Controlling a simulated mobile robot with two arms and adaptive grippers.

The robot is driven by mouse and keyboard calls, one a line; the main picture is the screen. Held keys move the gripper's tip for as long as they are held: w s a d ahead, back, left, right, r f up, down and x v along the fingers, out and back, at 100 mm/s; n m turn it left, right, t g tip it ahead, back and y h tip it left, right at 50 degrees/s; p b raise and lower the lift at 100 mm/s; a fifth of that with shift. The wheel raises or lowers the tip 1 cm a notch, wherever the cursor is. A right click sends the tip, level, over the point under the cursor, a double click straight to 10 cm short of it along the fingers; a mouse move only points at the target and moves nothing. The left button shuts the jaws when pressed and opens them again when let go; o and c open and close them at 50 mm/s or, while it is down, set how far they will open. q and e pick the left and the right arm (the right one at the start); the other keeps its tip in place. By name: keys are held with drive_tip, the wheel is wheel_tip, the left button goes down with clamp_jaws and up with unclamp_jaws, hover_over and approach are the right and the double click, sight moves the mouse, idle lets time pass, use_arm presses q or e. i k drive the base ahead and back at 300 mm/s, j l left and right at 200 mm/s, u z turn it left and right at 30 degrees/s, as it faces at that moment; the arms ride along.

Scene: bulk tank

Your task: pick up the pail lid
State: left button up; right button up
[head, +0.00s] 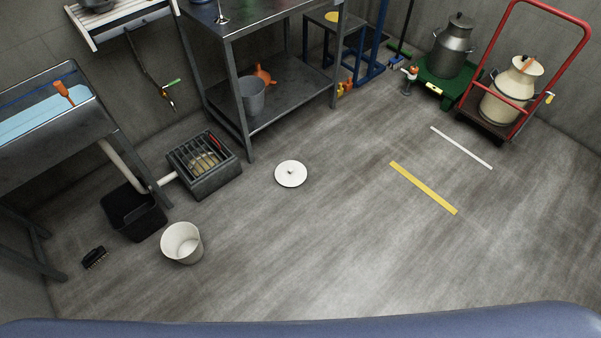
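Neither of my grippers is in view.
A floor grate box (204,165) and a black bin (133,212) are left of the lid. A metal table (290,88) with a grey bucket (251,96) stands behind. A red cart (497,125) is far right. Floor around a yellow strip (423,188) is clear.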

sight(289, 173)
drive_tip(key=i+l, duration=0.2)
drive_tip(key=i, duration=0.2)
drive_tip(key=i+l+u, duration=0.1)
drive_tip(key=i, duration=0.35)
